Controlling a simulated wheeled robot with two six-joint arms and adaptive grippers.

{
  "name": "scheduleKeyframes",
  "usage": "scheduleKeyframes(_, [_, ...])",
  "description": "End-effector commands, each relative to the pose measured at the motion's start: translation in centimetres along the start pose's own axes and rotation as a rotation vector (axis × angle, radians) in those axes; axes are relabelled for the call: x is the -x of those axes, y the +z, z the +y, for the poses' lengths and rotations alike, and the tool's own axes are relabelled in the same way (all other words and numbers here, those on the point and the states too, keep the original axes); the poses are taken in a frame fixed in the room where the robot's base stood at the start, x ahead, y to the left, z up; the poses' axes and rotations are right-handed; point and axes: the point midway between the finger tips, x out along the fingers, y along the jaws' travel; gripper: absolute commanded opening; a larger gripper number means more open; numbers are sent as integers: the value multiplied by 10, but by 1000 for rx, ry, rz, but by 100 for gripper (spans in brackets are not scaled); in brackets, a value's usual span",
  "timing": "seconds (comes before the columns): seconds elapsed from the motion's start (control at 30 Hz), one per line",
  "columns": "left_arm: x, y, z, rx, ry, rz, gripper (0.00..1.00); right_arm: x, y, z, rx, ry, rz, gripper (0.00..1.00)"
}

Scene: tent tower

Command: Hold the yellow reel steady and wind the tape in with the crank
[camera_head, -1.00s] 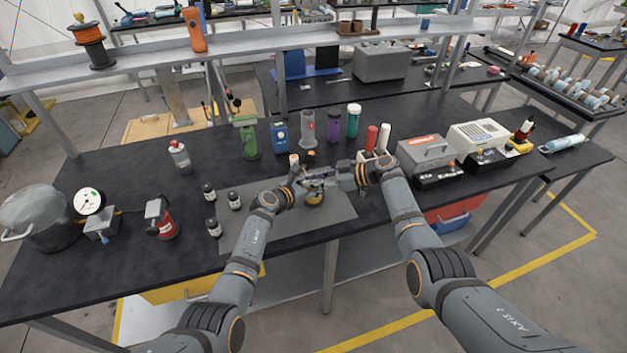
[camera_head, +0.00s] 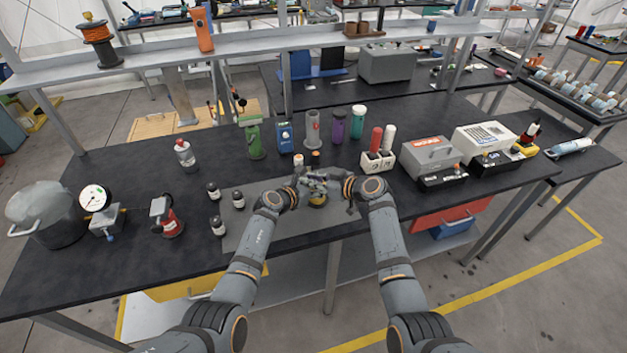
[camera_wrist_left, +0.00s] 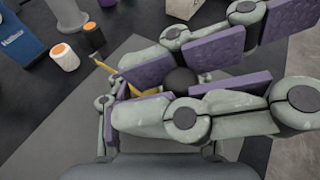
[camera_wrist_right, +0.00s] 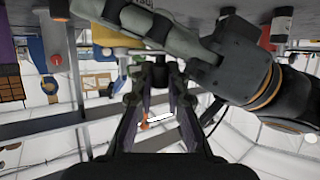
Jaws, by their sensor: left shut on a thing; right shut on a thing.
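The yellow reel (camera_head: 317,201) sits on the grey mat (camera_head: 272,231), mostly hidden under my grippers. My left gripper (camera_head: 306,184) is shut on the reel from the left. My right gripper (camera_head: 331,182) comes in from the right, close against the left one. It is shut on the dark crank knob (camera_wrist_left: 182,80), which shows between its pads and at its fingertips in the right wrist view (camera_wrist_right: 158,72).
Small dark jars (camera_head: 239,200) stand left of the mat. A white-and-orange container (camera_head: 298,160) stands just behind the grippers. A white holder (camera_head: 378,161) with red and white cylinders stands behind right. The table right of the mat is clear at the front.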

Motion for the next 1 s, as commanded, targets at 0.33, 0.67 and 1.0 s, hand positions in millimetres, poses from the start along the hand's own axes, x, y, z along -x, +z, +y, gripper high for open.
scheduleKeyframes(0.33, [0,1,0,2,0,-2,0,0,1,1,2,-1,-2,25])
scheduleKeyframes(0.67, [0,1,0,2,0,-2,0,10,1,1,4,0,-1,25])
scheduleKeyframes(1.0, [0,1,0,2,1,-1,0,88,2,2,6,2,-4,25])
